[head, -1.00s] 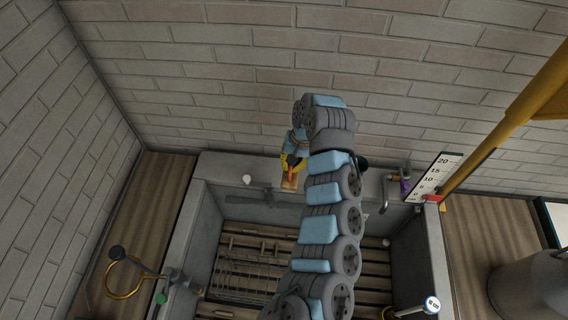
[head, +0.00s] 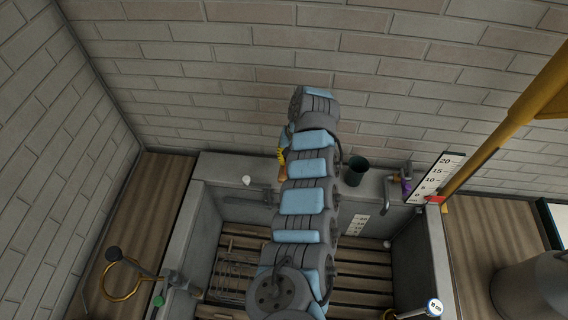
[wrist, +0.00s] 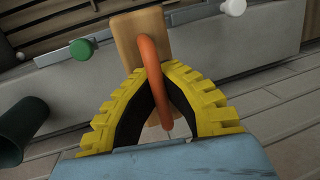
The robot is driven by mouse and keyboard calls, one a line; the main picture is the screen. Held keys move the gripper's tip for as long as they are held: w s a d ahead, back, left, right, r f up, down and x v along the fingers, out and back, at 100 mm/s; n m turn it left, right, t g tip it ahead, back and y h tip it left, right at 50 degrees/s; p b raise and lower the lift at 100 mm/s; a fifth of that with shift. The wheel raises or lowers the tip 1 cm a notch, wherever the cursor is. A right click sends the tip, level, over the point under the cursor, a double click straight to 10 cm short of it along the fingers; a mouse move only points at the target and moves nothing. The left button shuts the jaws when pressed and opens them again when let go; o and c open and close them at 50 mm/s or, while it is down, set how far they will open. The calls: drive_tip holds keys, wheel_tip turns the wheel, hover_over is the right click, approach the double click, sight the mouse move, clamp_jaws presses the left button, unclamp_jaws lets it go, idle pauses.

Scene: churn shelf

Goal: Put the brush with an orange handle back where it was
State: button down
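The brush shows in the wrist view as a tan wooden block (wrist: 126,40) with an orange handle (wrist: 152,65). My gripper (wrist: 150,78) has yellow ridged fingers that close in from both sides on the orange handle. The block sticks out beyond the fingertips. In the head view my arm hides most of the gripper; a bit of yellow finger (head: 282,157) and the tan block (head: 283,173) show at its left side, above the sink's back ledge. Whether the brush touches anything is hidden.
A dark green cup (head: 357,170) stands on the back ledge, right of my arm. A white knob (head: 246,180) is to the left. The sink (head: 262,214) has a slatted floor and a wire rack (head: 232,275). A yellow pole (head: 500,135) and scale board (head: 435,178) stand right.

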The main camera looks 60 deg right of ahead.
drive_tip(key=shift+w+d+f, duration=0.35)
drive_tip(key=shift+d+f, duration=0.15)
drive_tip(key=shift+f, duration=0.15)
drive_tip(key=shift+w+d+f, duration=0.35)
drive_tip(key=shift+d+f, duration=0.1)
drive_tip(key=shift+f, duration=0.2)
drive_tip(key=shift+w+d+f+b, duration=0.25)
drive_tip(key=shift+d+f+b, duration=0.1)
drive_tip(key=shift+f+b, duration=0.35)
drive_tip(key=shift+w+d+f, duration=0.1)
drive_tip(key=shift+w+f, duration=0.05)
drive_tip(key=shift+f, duration=0.05)
drive_tip(key=shift+d, duration=0.1)
drive_tip(key=shift+w+d+f+b, duration=0.1)
drive_tip(key=shift+d+f+b, duration=0.1)
drive_tip(key=shift+b, duration=0.15)
drive_tip(key=shift+s+d+b+x, duration=0.15)
drive_tip(key=shift+b+x, duration=0.2)
drive_tip(key=shift+x, duration=0.4)
drive_tip(key=shift+s+d+b+x, duration=0.1)
drive_tip(key=shift+b+x, duration=0.25)
drive_tip(key=shift+x, duration=0.35)
drive_tip(key=shift+f, duration=0.2)
drive_tip(key=c, duration=1.2)
unclamp_jaws()
drive_tip(key=shift+c, duration=0.2)
